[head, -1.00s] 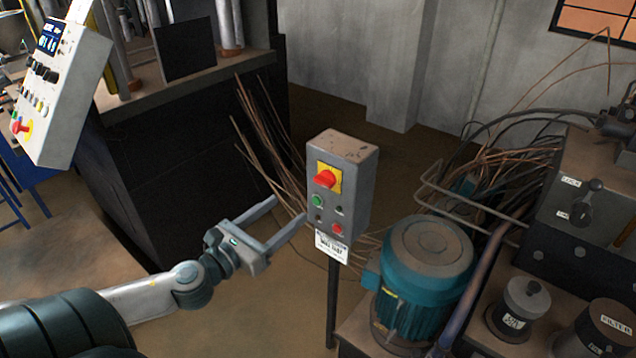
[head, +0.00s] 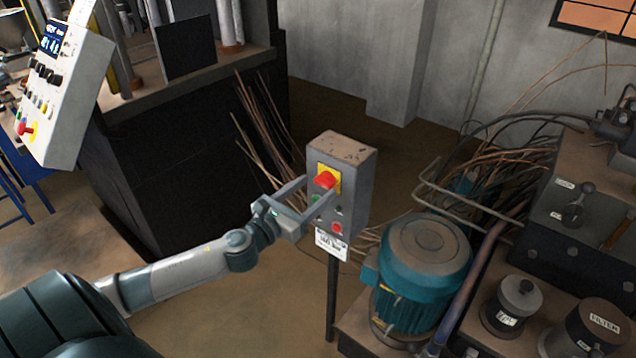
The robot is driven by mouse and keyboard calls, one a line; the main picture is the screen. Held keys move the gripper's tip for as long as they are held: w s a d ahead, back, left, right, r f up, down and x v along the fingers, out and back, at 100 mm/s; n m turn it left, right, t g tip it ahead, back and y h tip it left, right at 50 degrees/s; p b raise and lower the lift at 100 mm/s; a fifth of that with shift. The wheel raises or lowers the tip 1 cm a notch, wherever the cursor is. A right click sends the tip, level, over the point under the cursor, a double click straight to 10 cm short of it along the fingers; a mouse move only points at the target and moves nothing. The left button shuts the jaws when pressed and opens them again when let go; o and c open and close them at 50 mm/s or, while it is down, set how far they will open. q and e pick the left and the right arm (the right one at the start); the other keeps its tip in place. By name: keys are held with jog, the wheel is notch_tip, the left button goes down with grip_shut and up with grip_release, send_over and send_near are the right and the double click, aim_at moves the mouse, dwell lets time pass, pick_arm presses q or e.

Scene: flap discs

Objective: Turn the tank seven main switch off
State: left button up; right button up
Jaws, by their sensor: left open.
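The main switch (head: 325,179) is a red rotary knob on a yellow plate, on the front of a grey control box (head: 356,183) on a dark post. A white label (head: 331,244) hangs under the box; its text is too small to read surely. My left gripper (head: 319,188) is open, its two fingers pointing at the box front around the height of the red knob. I cannot tell whether the fingers touch the knob. My right gripper is not in view.
A teal motor (head: 426,262) stands just right of the post. A bent metal pipe and cables lie behind it. A grey control panel (head: 75,95) stands at the upper left. Dark machine bodywork (head: 190,150) fills the left behind my arm.

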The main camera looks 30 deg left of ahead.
aim_at(324, 183)
pick_arm(q)
jog(key=shift+w+d, duration=0.1)
jog(key=shift+w, duration=1.05)
jog(key=c, duration=1)
jog(key=shift+c, duration=0.2)
